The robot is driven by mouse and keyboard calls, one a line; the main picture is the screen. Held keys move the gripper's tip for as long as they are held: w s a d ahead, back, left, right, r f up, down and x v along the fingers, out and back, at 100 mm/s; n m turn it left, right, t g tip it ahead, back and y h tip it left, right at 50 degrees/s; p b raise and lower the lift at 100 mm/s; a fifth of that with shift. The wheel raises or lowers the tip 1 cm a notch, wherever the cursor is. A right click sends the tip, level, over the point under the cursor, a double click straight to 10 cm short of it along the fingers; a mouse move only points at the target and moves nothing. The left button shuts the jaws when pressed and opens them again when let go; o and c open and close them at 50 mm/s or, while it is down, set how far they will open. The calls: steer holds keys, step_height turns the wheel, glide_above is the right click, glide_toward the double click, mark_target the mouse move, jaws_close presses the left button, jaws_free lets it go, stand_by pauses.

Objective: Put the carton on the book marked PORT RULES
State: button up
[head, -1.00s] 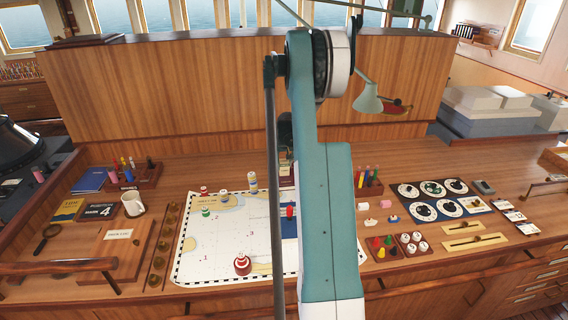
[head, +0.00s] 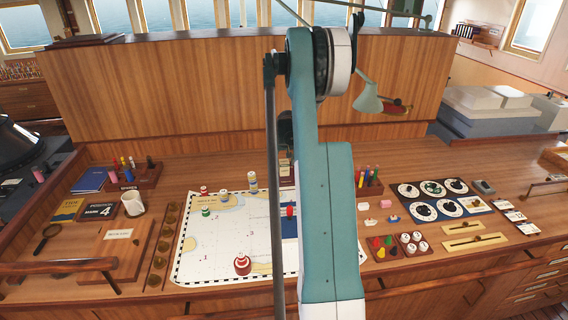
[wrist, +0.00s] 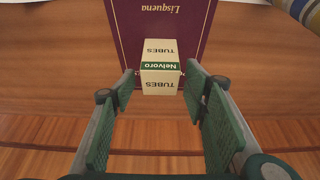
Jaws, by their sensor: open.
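The carton (wrist: 160,68) is a small cream box with a green band reading Nelvoro and the word TUBES, seen upside down in the wrist view. It overlaps a maroon book (wrist: 205,20) marked Lisquena; I cannot tell whether it rests on it. My gripper (wrist: 160,82) is open, with its green-padded fingers to either side of the carton's near end and visible gaps. In the head view my arm hides the gripper and most of this spot. No book that reads PORT RULES is legible in either view.
A chart (head: 190,262) with several round pieces lies left of my arm. A mug (head: 132,203), a blue book (head: 89,180) and a pen rack (head: 140,177) stand farther left. Dials (head: 433,188) lie right. A striped object (wrist: 300,10) is at the wrist view's upper right.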

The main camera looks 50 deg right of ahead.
steer(key=v, duration=1.1)
steer(key=shift+b, duration=0.3)
stand_by(0.4)
steer(key=shift+a+r, duration=0.1)
steer(key=s+a+r+n+t, duration=0.1)
steer(key=a+r, duration=0.4)
steer(key=a, duration=0.9)
steer(key=a+r+n, duration=0.2)
steer(key=a+r, duration=0.3)
steer(key=a, duration=0.9)
steer(key=s+a+r+n+t, duration=0.1)
steer(key=a+r, duration=0.5)
steer(key=a, duration=0.8)
steer(key=s+a+f+n+t+y, duration=0.1)
steer(key=s+a+f+n, duration=0.1)
steer(key=s+a, duration=0.8)
steer(key=s+a+f+n+t+y, duration=0.1)
steer(key=s+a+f+n+y, duration=0.1)
steer(key=s+a, duration=0.9)
steer(key=a+n, duration=0.1)
steer(key=a, duration=0.7)
steer(key=shift+s+f, duration=0.2)
steer(key=shift+f, duration=0.2)
